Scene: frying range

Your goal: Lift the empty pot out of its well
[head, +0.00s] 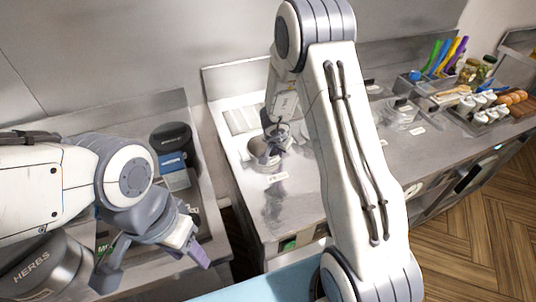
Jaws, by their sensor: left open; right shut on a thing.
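A small round metal pot (262,151) is at the left end of the steel counter, by a pale inset panel. My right gripper (277,133) reaches down from above and is shut at the pot's right side, partly covering it. I cannot tell whether the pot sits in a well or is clear of it. My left gripper (152,262) is open and empty over the lower left unit, its fingers spread wide. It is well apart from the pot.
A dark canister (172,136) and a tin marked HERBS (42,272) stand at left. My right arm hides the counter's middle. Clear jars (403,112), egg-like white items (487,103) and coloured handles (446,55) are at right. The steel counter (300,195) is bare in front.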

